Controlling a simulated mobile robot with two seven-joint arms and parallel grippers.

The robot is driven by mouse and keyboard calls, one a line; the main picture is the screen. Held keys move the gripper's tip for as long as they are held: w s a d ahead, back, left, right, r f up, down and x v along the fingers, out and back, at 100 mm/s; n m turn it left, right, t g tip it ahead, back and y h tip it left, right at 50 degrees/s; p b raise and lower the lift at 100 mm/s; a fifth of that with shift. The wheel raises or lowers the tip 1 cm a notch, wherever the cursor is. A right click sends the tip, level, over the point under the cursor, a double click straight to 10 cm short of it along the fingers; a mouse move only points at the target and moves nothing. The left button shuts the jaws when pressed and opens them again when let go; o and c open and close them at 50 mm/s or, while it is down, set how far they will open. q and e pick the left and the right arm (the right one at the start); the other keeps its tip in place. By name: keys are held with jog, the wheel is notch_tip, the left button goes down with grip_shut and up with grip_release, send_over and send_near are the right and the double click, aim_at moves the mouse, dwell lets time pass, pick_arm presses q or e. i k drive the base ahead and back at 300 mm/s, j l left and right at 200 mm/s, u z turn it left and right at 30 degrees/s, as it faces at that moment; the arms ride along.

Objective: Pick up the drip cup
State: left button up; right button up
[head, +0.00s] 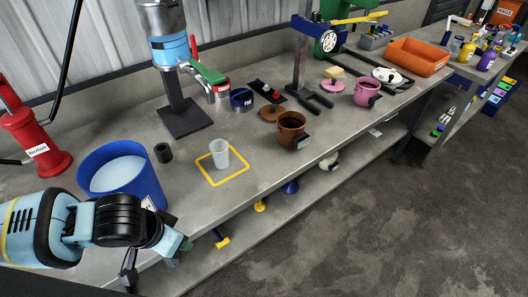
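A small white cup (220,154), which looks like the drip cup, stands upright inside a yellow square outline (240,179) on the grey bench. It is in front of the dispenser column. My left gripper (150,262) is at the lower left, at the bench's front edge, below and to the left of the cup and well apart from it. Its fingers are small and partly hidden by the wrist, so I cannot tell if it is open or shut. My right gripper is not in view.
A blue bucket (155,190) with pale contents stands left of the cup, and a small black cylinder (163,153) between them. The dispenser stand (184,120) is behind. A brown pot (291,130) is to the right. Bench around the cup is clear.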

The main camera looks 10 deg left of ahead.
aim_at(219, 147)
jog(key=i+j+z, duration=0.1)
jog(key=z, duration=0.25)
jog(key=j+z, duration=0.3)
jog(key=i+j+z, duration=0.1)
jog(key=j+z, duration=0.1)
jog(key=j, duration=0.25)
jog(key=i+j, duration=0.25)
jog(key=i, duration=0.1)
